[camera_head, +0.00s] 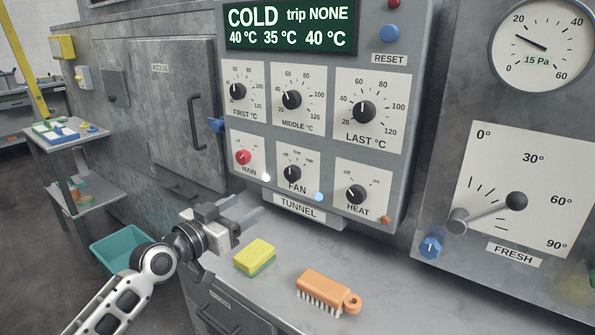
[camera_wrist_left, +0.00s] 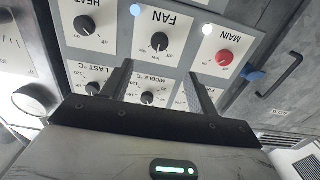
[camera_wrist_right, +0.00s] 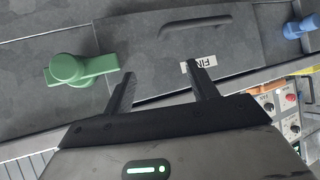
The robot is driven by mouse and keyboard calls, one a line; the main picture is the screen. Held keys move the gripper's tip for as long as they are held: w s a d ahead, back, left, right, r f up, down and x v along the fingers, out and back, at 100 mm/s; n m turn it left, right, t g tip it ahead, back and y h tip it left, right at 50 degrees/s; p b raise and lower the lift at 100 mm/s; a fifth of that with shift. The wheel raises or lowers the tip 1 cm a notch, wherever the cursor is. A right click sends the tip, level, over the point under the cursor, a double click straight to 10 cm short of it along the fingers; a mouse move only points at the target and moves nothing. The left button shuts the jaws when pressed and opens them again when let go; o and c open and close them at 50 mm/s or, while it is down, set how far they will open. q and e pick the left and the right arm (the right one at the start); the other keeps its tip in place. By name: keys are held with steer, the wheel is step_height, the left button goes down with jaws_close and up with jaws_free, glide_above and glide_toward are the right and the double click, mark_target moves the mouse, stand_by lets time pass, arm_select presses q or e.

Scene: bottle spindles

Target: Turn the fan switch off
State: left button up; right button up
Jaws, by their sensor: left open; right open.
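The fan switch (camera_head: 291,173) is a black rotary knob on a white plate marked FAN, in the lower middle of the grey control panel. It also shows upside down in the left wrist view (camera_wrist_left: 160,41); I cannot surely read its setting. My left gripper (camera_head: 252,212) is open and empty, below and left of the knob and apart from it. In the left wrist view its open fingers (camera_wrist_left: 157,80) point toward the panel. My right gripper (camera_wrist_right: 163,72) is open and empty, facing a grey door with a green handle (camera_wrist_right: 80,68); it is outside the head view.
The red MAIN knob (camera_head: 243,157) and black HEAT knob (camera_head: 356,194) flank the fan knob. Three temperature knobs sit above. A sponge (camera_head: 255,257) and an orange brush (camera_head: 328,291) lie on the ledge below. The FRESH lever (camera_head: 487,210) is at right.

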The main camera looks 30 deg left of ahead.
mark_target(290, 176)
arm_select(q)
steer(key=w, duration=1)
steer(key=w+d+p, duration=0.1)
steer(key=w, duration=0.4)
steer(key=shift+w+r, duration=0.2)
steer(key=shift+w, duration=0.05)
steer(key=c, duration=1)
